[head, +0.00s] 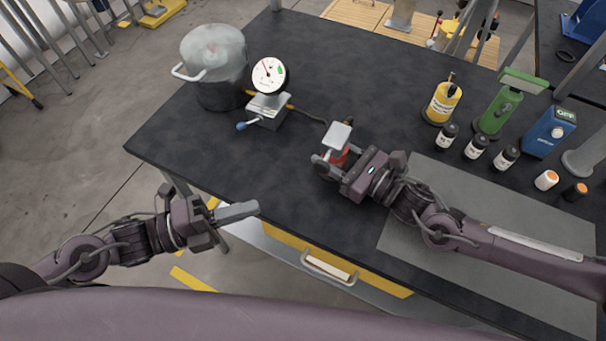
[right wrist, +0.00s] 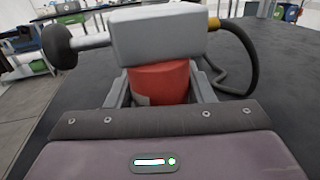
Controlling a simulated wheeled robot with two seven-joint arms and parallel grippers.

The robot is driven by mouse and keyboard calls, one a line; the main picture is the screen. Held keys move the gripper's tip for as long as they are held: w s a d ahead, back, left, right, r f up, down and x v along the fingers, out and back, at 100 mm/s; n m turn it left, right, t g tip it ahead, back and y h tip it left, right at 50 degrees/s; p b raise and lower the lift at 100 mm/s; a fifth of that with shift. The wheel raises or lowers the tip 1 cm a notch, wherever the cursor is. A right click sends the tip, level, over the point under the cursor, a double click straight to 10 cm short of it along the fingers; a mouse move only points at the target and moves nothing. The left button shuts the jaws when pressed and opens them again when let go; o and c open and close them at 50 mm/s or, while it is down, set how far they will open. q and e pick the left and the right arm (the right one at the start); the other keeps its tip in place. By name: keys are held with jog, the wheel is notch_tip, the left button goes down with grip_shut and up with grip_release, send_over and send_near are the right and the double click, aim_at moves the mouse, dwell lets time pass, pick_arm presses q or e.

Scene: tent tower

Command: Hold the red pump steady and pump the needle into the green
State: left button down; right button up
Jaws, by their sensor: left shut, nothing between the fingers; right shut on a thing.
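The red pump (right wrist: 160,84) has a grey head block (right wrist: 157,36) on top and a dark round knob (right wrist: 59,45) at its left in the right wrist view. In the head view its pale top (head: 338,135) shows in front of my right gripper (head: 338,162), which is shut on the red body. The dial gauge (head: 268,75) stands on a small block behind it, with a white face, a green zone at its right and a red needle pointing up and left, outside the green. My left gripper (head: 240,211) is shut and empty, off the table's front edge.
A dark hose (head: 308,115) runs between gauge and pump. Bottles, a green device (head: 497,109) and a blue box (head: 550,131) stand at right. The left front tabletop is clear.

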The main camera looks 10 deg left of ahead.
pick_arm(q)
send_near(326, 172)
jog(key=d, duration=0.4)
jog(key=shift+w+d, duration=0.3)
jog(key=shift+w, duration=0.4)
jog(key=shift+w+d, duration=0.2)
jog(key=shift+w, duration=0.5)
jog(key=shift+w+d+f, duration=0.1)
jog(key=shift+w+d, duration=0.1)
jog(key=shift+w, duration=0.55)
jog(key=shift+w+d, duration=0.25)
jog(key=shift+w, duration=0.5)
jog(key=shift+s+a, duration=0.1)
